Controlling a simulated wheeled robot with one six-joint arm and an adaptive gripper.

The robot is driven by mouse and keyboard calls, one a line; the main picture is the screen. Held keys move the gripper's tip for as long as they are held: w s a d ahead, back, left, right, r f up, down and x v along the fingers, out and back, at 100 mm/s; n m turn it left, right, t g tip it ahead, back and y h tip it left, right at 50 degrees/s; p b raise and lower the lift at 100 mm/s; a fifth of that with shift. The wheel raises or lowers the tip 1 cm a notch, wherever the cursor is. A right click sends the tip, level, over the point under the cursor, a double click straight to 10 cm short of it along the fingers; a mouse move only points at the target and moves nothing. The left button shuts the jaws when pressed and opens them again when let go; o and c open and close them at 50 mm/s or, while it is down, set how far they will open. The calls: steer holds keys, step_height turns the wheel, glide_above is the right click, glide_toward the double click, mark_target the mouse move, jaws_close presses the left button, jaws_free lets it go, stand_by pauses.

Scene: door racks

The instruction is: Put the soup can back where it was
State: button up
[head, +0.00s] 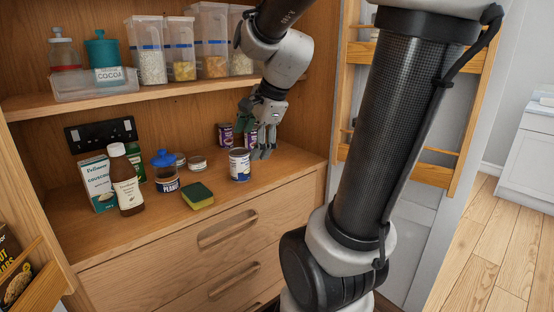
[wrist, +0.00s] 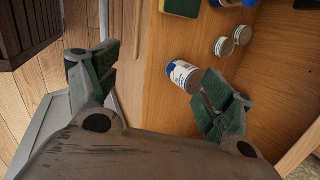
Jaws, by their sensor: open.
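A can with a white and blue label (head: 239,164) stands upright on the wooden counter, near its front right; its label is too small to read, so I cannot be sure it is the soup can. It also shows in the wrist view (wrist: 184,76), beside the right-hand finger. My gripper (head: 261,150) is open and empty, pointing down just behind and right of this can in the head view. Its green-padded fingers show wide apart in the wrist view (wrist: 160,78). Purple cans (head: 225,133) stand behind, one partly hidden by my gripper.
Left on the counter are a couscous box (head: 97,183), a brown bottle (head: 126,180), a blue-lidded jar (head: 165,172), small tins (head: 197,162) and a sponge (head: 198,196). A shelf (head: 190,89) with containers is above. A door rack (head: 437,175) stands open at right.

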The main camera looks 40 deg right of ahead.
steer(key=s+a+n+g+h, duration=0.1)
steer(key=s+a+n, duration=0.1)
steer(key=s+n, duration=1.2)
steer(key=n, duration=0.5)
steer(key=shift+s+f, duration=0.2)
